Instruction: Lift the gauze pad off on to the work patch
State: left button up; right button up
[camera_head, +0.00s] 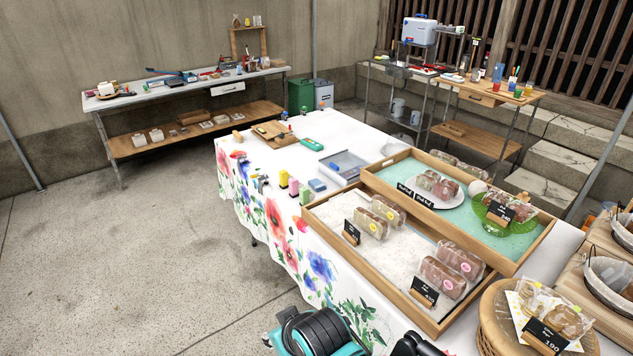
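I cannot single out a gauze pad for sure; the things on the flowered cloth are small from here. A flat clear tray or box (345,164) lies near the middle of the white table top (355,136). A small blue block (317,185) lies in front of it, beside a pink and a yellow upright item. A green flat item (312,144) and a wooden tray (273,133) lie farther back. No marked work patch is clear to me. Teal and black parts of mine show at the bottom edge, but no gripper fingers are visible.
Two wooden display trays (333,236) with wrapped loaves and price cards fill the table's right part. A round wicker stand (490,318) with wrapped bread is at bottom right. A cluttered workbench (185,90) and a side table (487,90) stand behind. The floor at left is clear.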

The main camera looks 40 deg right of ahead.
aim_at(334, 212)
jog(key=i+z, duration=0.3)
jog(key=i, duration=0.25)
jog(key=i+j+z, duration=0.3)
jog(key=i, duration=0.2)
jog(key=i+j+z, duration=0.3)
jog(key=i, duration=0.2)
jog(key=i+z, duration=0.15)
jog(key=z, duration=0.25)
jog(key=i+j+z, duration=0.1)
jog(key=z, duration=0.35)
jog(key=i+j+z, duration=0.15)
jog(key=z, duration=0.25)
jog(key=i+j+z, duration=0.15)
jog(key=z, duration=0.3)
jog(key=j+z, duration=0.25)
jog(key=z, duration=0.15)
jog(key=i+j+z, duration=0.1)
jog(key=j+z, duration=0.15)
jog(key=z, duration=0.15)
